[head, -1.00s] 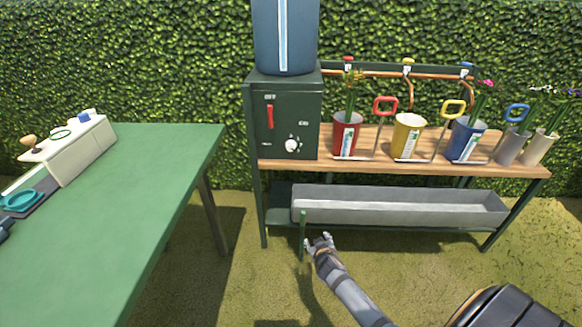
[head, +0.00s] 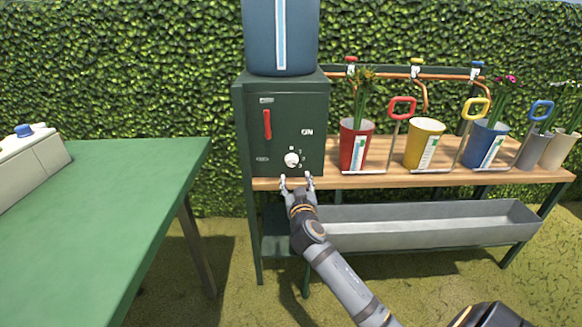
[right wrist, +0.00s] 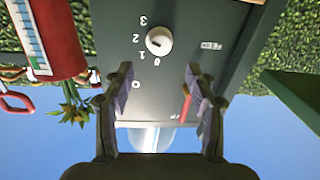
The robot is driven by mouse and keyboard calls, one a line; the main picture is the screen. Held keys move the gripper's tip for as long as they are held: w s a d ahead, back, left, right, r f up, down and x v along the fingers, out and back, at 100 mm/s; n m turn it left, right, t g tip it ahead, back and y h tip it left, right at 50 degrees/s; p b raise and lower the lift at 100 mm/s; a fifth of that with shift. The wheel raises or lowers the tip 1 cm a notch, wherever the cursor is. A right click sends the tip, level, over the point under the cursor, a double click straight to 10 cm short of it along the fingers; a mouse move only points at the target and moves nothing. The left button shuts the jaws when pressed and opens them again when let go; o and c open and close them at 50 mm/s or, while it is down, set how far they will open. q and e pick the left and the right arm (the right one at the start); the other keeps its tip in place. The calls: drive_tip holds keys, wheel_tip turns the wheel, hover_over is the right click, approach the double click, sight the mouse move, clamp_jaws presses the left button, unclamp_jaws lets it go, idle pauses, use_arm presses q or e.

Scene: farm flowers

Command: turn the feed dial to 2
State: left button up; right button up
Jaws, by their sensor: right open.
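The white feed dial (head: 292,159) is on the lower front of the dark green box (head: 285,105). It also shows in the upside-down right wrist view (right wrist: 159,41), with the marks 0, 1, 2 and 3 around it and a "FEED" label to its right. I cannot tell for sure which mark it points at. My right gripper (head: 297,181) is open and empty, just below the dial in the head view and apart from it. Its two fingers (right wrist: 164,103) point toward the panel. My left gripper is not in view.
A red lever (head: 267,124) is above left of the dial. A blue tank (head: 281,38) stands on the box. The wooden shelf (head: 400,179) to the right holds several flower pots and a grey trough (head: 430,228) sits below. A green table (head: 110,215) is at left.

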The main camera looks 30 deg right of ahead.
sight(292, 163)
drive_tip(key=b+x, duration=0.1)
drive_tip(key=x, duration=0.6)
drive_tip(key=shift+f, duration=0.1)
drive_tip(key=shift+w+d, duration=0.25)
drive_tip(key=shift+w, duration=0.35)
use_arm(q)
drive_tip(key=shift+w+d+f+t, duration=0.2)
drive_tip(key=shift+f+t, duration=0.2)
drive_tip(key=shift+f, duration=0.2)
